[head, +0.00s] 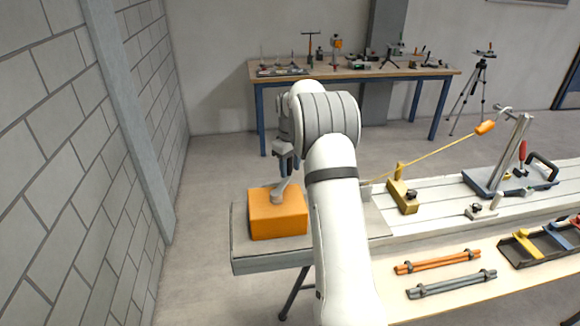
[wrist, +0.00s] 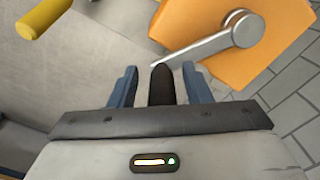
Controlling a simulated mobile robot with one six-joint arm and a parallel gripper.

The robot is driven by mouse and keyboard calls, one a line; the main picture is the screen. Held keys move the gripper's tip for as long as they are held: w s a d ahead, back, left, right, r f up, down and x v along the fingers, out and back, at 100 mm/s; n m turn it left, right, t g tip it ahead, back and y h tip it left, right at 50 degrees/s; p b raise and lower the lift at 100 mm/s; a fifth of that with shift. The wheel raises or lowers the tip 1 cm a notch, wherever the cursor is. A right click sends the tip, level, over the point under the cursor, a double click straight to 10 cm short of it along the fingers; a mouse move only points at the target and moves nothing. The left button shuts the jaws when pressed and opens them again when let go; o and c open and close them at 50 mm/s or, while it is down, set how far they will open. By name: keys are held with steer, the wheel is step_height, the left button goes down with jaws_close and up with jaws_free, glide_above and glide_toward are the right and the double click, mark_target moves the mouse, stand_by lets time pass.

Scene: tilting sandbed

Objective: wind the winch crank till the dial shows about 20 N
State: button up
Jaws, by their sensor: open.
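The winch is an orange box (head: 290,222) on the left end of the long bench; in the wrist view its orange top (wrist: 280,50) is at upper right. A grey crank arm (wrist: 205,47) runs from its round hub towards lower left, ending at a dark handle (wrist: 162,85). My gripper (wrist: 160,78) is open, with its blue fingers on either side of the dark handle and gaps showing on both sides. In the head view my gripper (head: 288,163) is above the winch, partly hidden by my arm. No dial face is readable in either view.
A yellow cord (head: 430,157) slopes up to an orange piece (head: 485,128) by a grey post (head: 512,145). A yellow block (head: 403,196) stands on the bench. Orange bars (head: 437,262) and grey bars (head: 452,284) lie in front. A block wall (head: 60,130) is at left.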

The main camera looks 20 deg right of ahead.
steer(key=shift+r, duration=0.1)
step_height(320, 180, up, 8)
steer(key=shift+f+b, duration=0.2)
steer(key=shift+b, duration=0.35)
steer(key=s+a+r+m+t, duration=0.1)
steer(key=s+a+r, duration=0.35)
steer(key=s, duration=0.45)
steer(key=s+a+r+m+t, duration=0.1)
steer(key=s+a+r, duration=0.35)
steer(key=s, duration=0.45)
steer(key=s+a+f+m, duration=0.1)
steer(key=s+a+f, duration=0.1)
steer(key=s, duration=0.8)
steer(key=s+a+f+m+t, duration=0.1)
steer(key=s+a+f+m, duration=0.1)
steer(key=s, duration=0.8)
step_height(320, 180, down, 3)
steer(key=shift+s+a+r, duration=0.1)
steer(key=shift+s+a, duration=0.3)
steer(key=shift+a, duration=0.35)
